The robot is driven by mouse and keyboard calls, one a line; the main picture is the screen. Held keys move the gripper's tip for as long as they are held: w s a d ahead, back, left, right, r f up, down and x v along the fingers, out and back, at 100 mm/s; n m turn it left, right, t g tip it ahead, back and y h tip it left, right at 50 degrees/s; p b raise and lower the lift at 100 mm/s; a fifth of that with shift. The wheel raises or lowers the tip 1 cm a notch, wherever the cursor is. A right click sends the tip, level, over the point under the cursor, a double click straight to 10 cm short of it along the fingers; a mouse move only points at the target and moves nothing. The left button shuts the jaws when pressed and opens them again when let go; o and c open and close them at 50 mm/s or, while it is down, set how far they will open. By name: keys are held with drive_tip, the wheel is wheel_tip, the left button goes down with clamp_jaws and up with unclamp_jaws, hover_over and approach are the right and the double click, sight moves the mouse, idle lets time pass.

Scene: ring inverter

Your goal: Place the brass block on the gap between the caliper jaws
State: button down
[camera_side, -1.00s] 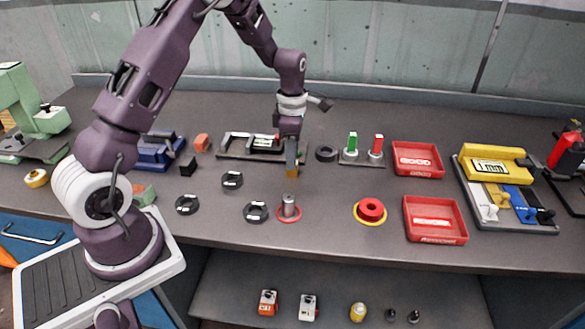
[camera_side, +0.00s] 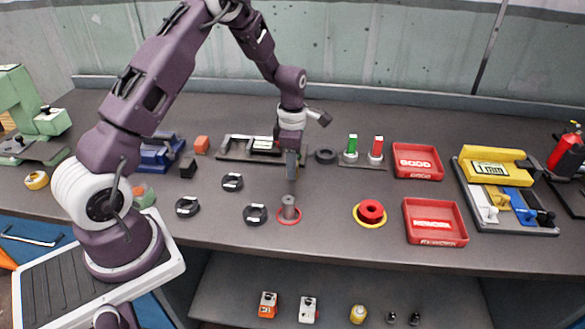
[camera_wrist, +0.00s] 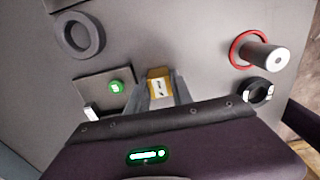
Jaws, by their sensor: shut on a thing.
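My gripper (camera_side: 292,174) points down over the bench, in front of the caliper's right end in the side view. In the wrist view my gripper (camera_wrist: 165,90) is shut on the brass block (camera_wrist: 159,86), a yellowish block with a white marked label. The fingers hide the block in the side view. The caliper (camera_side: 262,146) lies along the back of the bench, dark with pale parts; my gripper partly covers its right end, and its jaw gap cannot be made out.
A black ring (camera_side: 326,155) and a stand with green and red pegs (camera_side: 361,162) are right of my gripper. A grey post with a red ring (camera_side: 289,209) stands in front, with black rings (camera_side: 255,214) to its left. Red trays (camera_side: 434,221) lie further right.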

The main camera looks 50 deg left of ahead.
wheel_tip(320, 180, up, 9)
drive_tip(key=shift+a+r, duration=0.1)
wheel_tip(320, 180, up, 2)
hover_over(239, 150)
drive_tip(key=d, duration=0.1)
drive_tip(key=f, duration=0.3)
drive_tip(key=a+f, duration=0.1)
drive_tip(key=f, duration=0.6)
drive_tip(key=shift+a, duration=0.15)
drive_tip(key=shift+f, duration=0.1)
drive_tip(key=c, duration=1.4)
unclamp_jaws()
